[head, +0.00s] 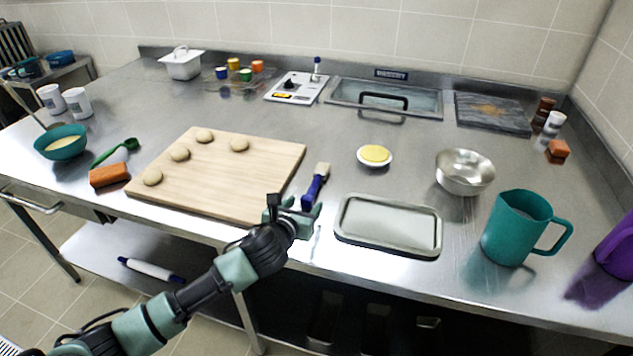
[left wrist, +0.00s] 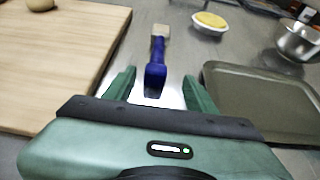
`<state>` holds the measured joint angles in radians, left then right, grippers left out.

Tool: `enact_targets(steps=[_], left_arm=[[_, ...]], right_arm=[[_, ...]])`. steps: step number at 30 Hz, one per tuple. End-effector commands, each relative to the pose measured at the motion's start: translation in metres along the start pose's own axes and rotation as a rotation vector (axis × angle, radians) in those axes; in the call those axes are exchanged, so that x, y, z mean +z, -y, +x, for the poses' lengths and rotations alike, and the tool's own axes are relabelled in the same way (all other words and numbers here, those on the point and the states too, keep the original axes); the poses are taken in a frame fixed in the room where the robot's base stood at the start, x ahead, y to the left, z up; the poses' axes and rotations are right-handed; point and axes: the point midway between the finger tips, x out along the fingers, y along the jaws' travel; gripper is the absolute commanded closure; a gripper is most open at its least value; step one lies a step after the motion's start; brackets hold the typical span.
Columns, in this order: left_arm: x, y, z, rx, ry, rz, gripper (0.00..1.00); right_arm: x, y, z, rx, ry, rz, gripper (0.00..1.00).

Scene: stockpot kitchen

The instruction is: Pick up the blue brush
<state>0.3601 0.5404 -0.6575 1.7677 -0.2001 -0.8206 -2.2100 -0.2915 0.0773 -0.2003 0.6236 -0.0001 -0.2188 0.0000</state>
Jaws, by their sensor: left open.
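The blue brush (head: 315,186) lies on the steel counter between the wooden board and the grey tray. Its pale bristles point away from me and its blue handle points toward me. In the left wrist view the brush (left wrist: 156,75) lies ahead, with the handle end between the fingertips. My left gripper (head: 292,204) is open at the handle's near end; it also shows in the left wrist view (left wrist: 160,88), with a finger on each side of the handle and gaps between. I cannot tell its exact height above the counter. My right gripper is not in view.
The wooden board (head: 255,160) with several dough balls is just left of the brush. The grey tray (head: 388,226) is close on the right. A small yellow-filled bowl (head: 375,156), a metal bowl (head: 464,171) and a teal jug (head: 520,228) stand farther right.

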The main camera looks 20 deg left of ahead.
Motion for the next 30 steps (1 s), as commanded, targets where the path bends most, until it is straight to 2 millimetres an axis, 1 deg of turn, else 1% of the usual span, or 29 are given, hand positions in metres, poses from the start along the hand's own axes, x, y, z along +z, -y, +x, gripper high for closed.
enact_targets(steps=[1,3,6,10,13,17,22,23,24,26,27,28,29,30], left_arm=[[0.001,-0.001,0.003,0.001,0.0,-0.001,0.44],[0.002,-0.001,0.009,0.0,-0.001,-0.002,0.44],[0.004,-0.004,0.022,0.001,0.0,-0.003,0.44],[0.004,-0.006,0.04,0.001,-0.001,-0.003,0.44],[0.004,-0.006,0.049,0.001,-0.001,-0.001,0.44],[0.004,-0.006,0.054,0.0,0.0,-0.001,0.44],[0.004,-0.006,0.054,0.0,0.0,0.0,0.44],[0.004,-0.006,0.054,0.0,0.0,0.0,0.46],[0.004,-0.006,0.054,0.0,0.0,0.0,0.58],[0.004,-0.006,0.054,0.0,0.0,0.0,0.74],[0.004,-0.006,0.054,0.0,0.0,0.0,0.85],[0.004,-0.006,0.054,0.0,0.0,0.0,0.94],[0.003,-0.006,0.054,0.0,0.0,0.0,1.0],[0.003,-0.006,0.054,0.0,0.0,0.0,1.0]], right_arm=[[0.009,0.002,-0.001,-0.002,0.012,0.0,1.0],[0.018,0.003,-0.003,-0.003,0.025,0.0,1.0],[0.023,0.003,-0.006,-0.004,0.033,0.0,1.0],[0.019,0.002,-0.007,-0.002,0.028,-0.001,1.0],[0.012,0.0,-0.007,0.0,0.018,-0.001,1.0],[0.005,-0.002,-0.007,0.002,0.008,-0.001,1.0],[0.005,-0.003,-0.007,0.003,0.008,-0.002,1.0],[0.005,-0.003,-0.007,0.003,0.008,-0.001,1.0],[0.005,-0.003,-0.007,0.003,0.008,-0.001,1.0],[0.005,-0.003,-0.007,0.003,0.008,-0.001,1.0],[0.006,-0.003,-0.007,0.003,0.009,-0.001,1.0],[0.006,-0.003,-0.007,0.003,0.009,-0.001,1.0],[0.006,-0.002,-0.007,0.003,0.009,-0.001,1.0],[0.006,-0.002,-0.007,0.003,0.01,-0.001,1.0]])
